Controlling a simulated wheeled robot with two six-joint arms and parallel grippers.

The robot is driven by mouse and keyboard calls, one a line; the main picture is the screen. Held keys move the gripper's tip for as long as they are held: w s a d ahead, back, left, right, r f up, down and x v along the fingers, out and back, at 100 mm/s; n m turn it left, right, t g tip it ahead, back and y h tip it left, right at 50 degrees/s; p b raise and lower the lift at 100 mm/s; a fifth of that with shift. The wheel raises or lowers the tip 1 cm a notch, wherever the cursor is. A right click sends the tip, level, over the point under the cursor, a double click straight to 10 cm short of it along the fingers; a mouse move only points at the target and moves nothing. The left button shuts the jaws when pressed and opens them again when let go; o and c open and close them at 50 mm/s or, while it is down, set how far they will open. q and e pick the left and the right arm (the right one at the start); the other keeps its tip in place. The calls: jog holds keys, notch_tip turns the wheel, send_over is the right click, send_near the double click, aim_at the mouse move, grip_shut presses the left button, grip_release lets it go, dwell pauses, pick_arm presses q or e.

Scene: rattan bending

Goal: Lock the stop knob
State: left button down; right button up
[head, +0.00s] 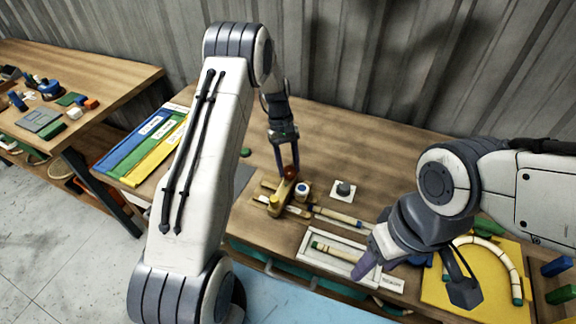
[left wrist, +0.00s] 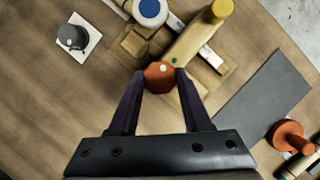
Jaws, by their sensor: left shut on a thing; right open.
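The orange-red stop knob (head: 290,172) sits at the back of a wooden jig (head: 281,198) with a yellow bar, in the middle of the bench. My left gripper (head: 287,166) reaches down to it from behind. In the left wrist view, the round knob (left wrist: 160,75) with a pale dot on top lies between the tips of the left gripper (left wrist: 161,82), which is shut on it. Whether the knob is locked cannot be told. My right gripper (head: 412,282) is open and empty above the front right of the bench, beside a white tray (head: 310,258).
A white-and-blue button (head: 302,190) and a dark knob on a white plate (head: 343,190) stand right of the jig. A yellow board (head: 437,292) holds a bent rattan piece at the right.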

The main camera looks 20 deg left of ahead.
pick_arm(q)
jog(key=shift+w+d+m+g+y, duration=0.15)
jog(key=shift+m+y, duration=0.25)
jog(key=shift+m, duration=0.75)
jog(key=shift+s+m+g+y, duration=0.1)
jog(key=shift+m+g+y, duration=0.25)
jog(key=shift+m, duration=0.8)
jog(key=shift+c, duration=1.7)
grip_release()
jog(key=shift+w+r, duration=0.1)
jog(key=shift+w+r+b, duration=0.2)
jog(key=shift+r+b, duration=0.15)
jog(key=b+v, duration=0.2)
jog(key=v, duration=0.7)
jog(key=shift+r, duration=0.35)
